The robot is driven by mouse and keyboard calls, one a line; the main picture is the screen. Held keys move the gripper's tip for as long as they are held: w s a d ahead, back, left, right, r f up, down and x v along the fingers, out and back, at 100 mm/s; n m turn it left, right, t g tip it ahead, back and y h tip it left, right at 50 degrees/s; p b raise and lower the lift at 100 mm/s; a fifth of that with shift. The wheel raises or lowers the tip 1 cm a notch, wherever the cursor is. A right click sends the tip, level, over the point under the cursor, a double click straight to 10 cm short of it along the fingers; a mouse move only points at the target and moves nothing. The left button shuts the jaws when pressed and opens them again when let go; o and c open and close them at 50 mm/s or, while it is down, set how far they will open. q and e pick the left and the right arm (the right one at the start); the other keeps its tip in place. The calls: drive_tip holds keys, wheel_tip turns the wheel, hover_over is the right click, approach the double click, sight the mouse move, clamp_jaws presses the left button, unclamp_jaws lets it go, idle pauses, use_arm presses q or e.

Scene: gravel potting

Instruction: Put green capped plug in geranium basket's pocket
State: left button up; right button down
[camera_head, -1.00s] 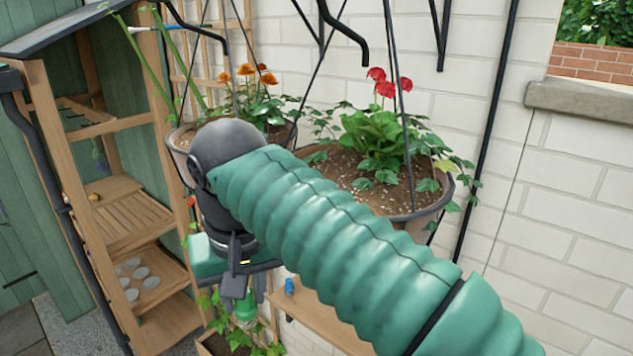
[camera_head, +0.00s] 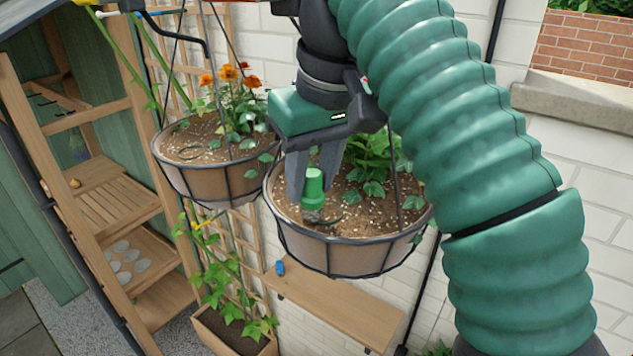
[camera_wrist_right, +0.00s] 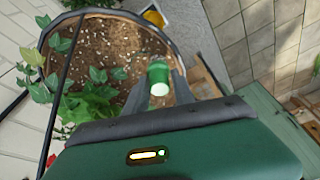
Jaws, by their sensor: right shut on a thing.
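The green capped plug (camera_head: 314,190) hangs upright, its grey lower end just above or at the soil of the geranium basket (camera_head: 350,262); I cannot tell if it touches. A thin dark ring, perhaps the pocket's rim (camera_head: 338,221), shows partly behind the plug's lower end. My right gripper (camera_head: 312,184) points down over the basket, shut on the plug's green cap. In the right wrist view the cap (camera_wrist_right: 158,75) sits between the fingers, with the basket's soil (camera_wrist_right: 110,55) beyond. The red blooms are hidden behind my arm in the head view. My left gripper is not in view.
A basket with orange flowers (camera_head: 205,185) hangs close on the left. Hanger rods (camera_head: 396,180) rise from the geranium basket's rim. Below are a wooden wall shelf (camera_head: 340,308) with a small blue item (camera_head: 280,268) and a planter (camera_head: 225,335). Wooden shelving (camera_head: 120,200) stands at left.

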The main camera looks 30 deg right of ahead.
drive_tip(key=shift+w+d, duration=0.25)
drive_tip(key=shift+d, duration=0.15)
drive_tip(key=shift+w+d+f+p, duration=0.1)
drive_tip(key=shift+d+f, duration=0.2)
drive_tip(key=shift+f, duration=0.3)
drive_tip(key=shift+w+d+f+p, duration=0.1)
drive_tip(key=shift+d+f, duration=0.25)
drive_tip(key=shift+f, duration=0.25)
drive_tip(key=shift+d+f+p, duration=0.1)
drive_tip(key=shift+d+f, duration=0.2)
drive_tip(key=shift+f, duration=0.3)
